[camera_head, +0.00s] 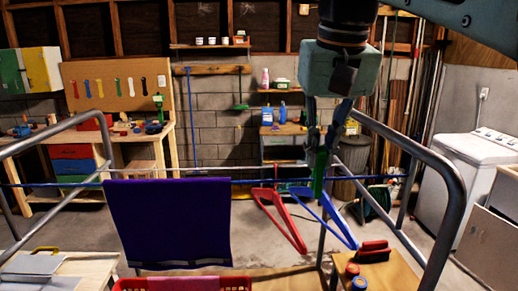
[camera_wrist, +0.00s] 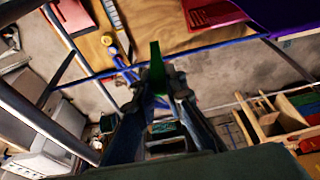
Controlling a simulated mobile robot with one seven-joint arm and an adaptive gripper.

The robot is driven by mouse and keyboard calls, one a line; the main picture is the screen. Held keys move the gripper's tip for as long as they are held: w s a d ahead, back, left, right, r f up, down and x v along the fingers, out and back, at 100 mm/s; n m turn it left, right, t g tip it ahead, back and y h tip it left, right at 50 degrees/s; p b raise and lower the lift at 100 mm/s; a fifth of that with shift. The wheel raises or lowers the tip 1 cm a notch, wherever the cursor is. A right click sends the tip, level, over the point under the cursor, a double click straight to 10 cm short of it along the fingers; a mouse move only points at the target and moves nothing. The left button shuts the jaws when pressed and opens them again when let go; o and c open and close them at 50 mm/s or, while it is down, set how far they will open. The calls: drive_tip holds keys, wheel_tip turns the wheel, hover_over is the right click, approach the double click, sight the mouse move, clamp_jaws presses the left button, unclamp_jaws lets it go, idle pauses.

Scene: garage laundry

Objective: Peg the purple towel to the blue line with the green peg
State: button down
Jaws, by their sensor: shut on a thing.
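The purple towel (camera_head: 168,222) hangs draped over the blue line (camera_head: 255,182) left of centre in the head view. Its edge shows at the upper right of the wrist view (camera_wrist: 285,14). The blue line crosses the wrist view too (camera_wrist: 215,49). My gripper (camera_head: 322,150) is shut on the green peg (camera_head: 320,172), which points down, right of the towel. In the wrist view the peg (camera_wrist: 156,70) sticks out between my fingertips (camera_wrist: 160,92). The peg's tip overlaps the line in the head view; I cannot tell whether they touch.
A red hanger (camera_head: 292,232) and a blue hanger (camera_head: 343,230) hang right of the towel, close to my gripper. Metal rails (camera_head: 455,190) flank the line. A red basket (camera_head: 130,284) stands below the towel. A wooden board (camera_head: 398,272) with red items is at lower right.

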drive_tip(key=shift+r+p, duration=0.9)
drive_tip(key=shift+r, duration=1.5)
